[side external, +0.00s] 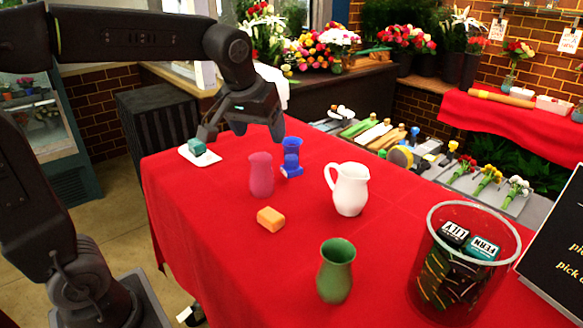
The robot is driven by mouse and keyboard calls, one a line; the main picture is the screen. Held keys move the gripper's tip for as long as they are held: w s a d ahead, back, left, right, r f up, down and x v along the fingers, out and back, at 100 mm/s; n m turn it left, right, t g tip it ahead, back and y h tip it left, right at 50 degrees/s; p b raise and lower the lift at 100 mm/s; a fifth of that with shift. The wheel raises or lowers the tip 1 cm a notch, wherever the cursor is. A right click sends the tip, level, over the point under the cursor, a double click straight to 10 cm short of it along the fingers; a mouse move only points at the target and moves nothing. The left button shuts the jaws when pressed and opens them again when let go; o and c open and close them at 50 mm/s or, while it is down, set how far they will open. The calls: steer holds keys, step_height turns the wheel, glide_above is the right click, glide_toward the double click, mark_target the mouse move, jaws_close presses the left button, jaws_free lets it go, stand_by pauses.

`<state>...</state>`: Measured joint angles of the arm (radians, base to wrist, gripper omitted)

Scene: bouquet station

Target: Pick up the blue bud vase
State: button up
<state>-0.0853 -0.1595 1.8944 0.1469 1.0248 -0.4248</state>
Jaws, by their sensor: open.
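The blue bud vase (292,147) stands upright on the red-covered table, just behind and to the right of a pink vase (261,176). A small pale mark shows near its base. My gripper (241,134) is open and empty, with its fingers pointing down. It hangs above the far left part of the table, up and to the left of the blue vase. The fingers appear apart from both vases. The pink vase hides none of the blue vase's upper part.
An orange block (270,218), a white pitcher (351,192), a green vase (335,272) and a clear bin (488,218) holding labelled packets stand nearer. The table's front left is clear.

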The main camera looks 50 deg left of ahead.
steer(key=w+a+f+n, duration=0.15)
steer(key=w+a, duration=0.25)
steer(key=w, duration=0.4)
steer(key=n+g+y, duration=0.2)
steer(key=n, duration=0.2)
glide_toward(291, 150)
steer(key=shift+n, duration=0.25)
steer(key=shift+w+a+r+x, duration=0.1)
steer(key=shift+w+a+x, duration=0.1)
steer(key=shift+x, duration=1.8)
steer(key=shift+w+a+r+x, duration=0.1)
steer(key=shift+w+x, duration=0.05)
steer(key=shift+x, duration=1.9)
steer(key=shift+w+a+r+x, duration=0.1)
steer(key=shift+w+a+x, duration=0.1)
steer(key=shift+x, duration=1.8)
jaws_close()
